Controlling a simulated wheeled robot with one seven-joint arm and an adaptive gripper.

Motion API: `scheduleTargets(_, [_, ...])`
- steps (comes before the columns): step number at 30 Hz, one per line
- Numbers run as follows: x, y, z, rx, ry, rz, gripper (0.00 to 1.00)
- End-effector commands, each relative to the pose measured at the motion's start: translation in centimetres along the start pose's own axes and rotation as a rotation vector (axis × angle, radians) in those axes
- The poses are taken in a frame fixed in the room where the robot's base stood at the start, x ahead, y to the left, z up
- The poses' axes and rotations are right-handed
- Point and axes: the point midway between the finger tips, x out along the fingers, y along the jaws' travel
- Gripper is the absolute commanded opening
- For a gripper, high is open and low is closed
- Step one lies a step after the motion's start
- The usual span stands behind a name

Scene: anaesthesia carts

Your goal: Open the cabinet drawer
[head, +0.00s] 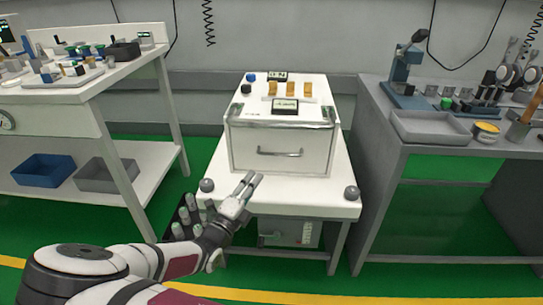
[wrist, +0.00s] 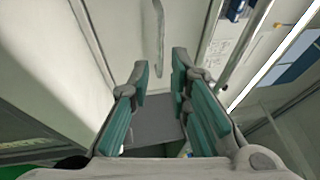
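The white cabinet (head: 280,128) stands on a white table, and its front is one drawer (head: 295,165) with a horizontal silver handle (head: 280,153). The drawer looks closed. My gripper (head: 249,179) is in front of the cabinet, below and left of the handle, apart from it. In the wrist view my gripper (wrist: 160,72) shows two teal-padded fingers spread apart with nothing between them. The handle (wrist: 159,35) shows there beyond the fingertips, near the top edge.
The white table (head: 290,208) has round grey knobs at its front corners. A left bench (head: 85,95) holds parts, with blue and grey bins below. A right grey bench (head: 400,160) holds a tray and tools. Green floor shows between the tables.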

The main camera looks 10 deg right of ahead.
Motion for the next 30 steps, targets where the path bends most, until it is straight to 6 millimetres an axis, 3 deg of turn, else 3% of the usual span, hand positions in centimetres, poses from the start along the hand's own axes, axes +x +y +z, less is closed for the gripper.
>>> scheduleTargets(18, [11.0,0.2,-0.2,0.005,0.005,0.002,0.18])
scheduleTargets(24, [12.6,0.1,-0.2,0.004,0.004,0.002,0.18])
scheduleTargets(30, [13.0,0.0,-0.1,0.004,0.004,0.002,0.18])
